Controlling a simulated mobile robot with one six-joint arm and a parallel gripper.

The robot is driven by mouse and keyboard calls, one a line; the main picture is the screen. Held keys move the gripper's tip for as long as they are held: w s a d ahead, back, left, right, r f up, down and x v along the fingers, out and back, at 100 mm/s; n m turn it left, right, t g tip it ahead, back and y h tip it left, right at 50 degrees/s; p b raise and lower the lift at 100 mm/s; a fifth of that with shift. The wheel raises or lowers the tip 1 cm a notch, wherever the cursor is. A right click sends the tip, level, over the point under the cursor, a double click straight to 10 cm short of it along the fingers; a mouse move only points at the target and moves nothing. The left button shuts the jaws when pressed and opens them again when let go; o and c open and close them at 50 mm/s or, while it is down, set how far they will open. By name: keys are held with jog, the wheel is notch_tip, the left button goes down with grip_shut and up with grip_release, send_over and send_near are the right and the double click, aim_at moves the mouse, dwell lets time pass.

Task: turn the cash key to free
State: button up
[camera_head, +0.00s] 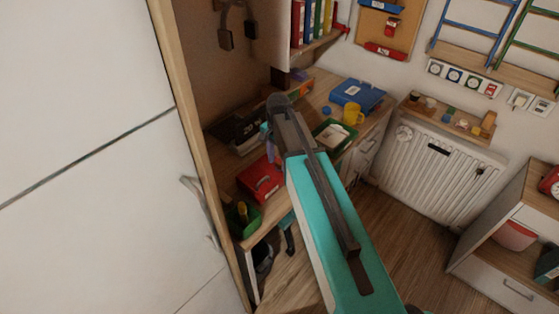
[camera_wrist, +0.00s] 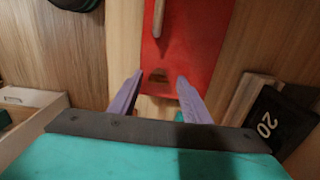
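A red cash box (camera_head: 262,180) sits on the wooden desk, and its red face fills the upper middle of the wrist view (camera_wrist: 205,40). A slim handle (camera_wrist: 158,14) shows on it at the top of the wrist view. A small brownish patch (camera_wrist: 161,86) shows low on the red face; I cannot tell if it is the key. My gripper (camera_wrist: 160,76) has its two purple fingers apart, with nothing held between them. The fingertips are over the lower part of the box; I cannot tell if they touch it. In the head view my arm hides most of the gripper.
A green container (camera_head: 243,219) stands at the desk's near edge. A green tray (camera_head: 333,135), a yellow mug (camera_head: 353,113) and a blue case (camera_head: 358,95) are further back. A dark piece marked 20 (camera_wrist: 277,122) lies right of the box. A tall pale panel stands at left.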

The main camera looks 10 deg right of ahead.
jog(key=shift+r, duration=0.2)
notch_tip(320, 180, up, 13)
jog(key=b, duration=0.3)
jog(key=shift+r, duration=0.2)
dwell(0.6)
jog(key=shift+s, duration=0.1)
dwell(0.4)
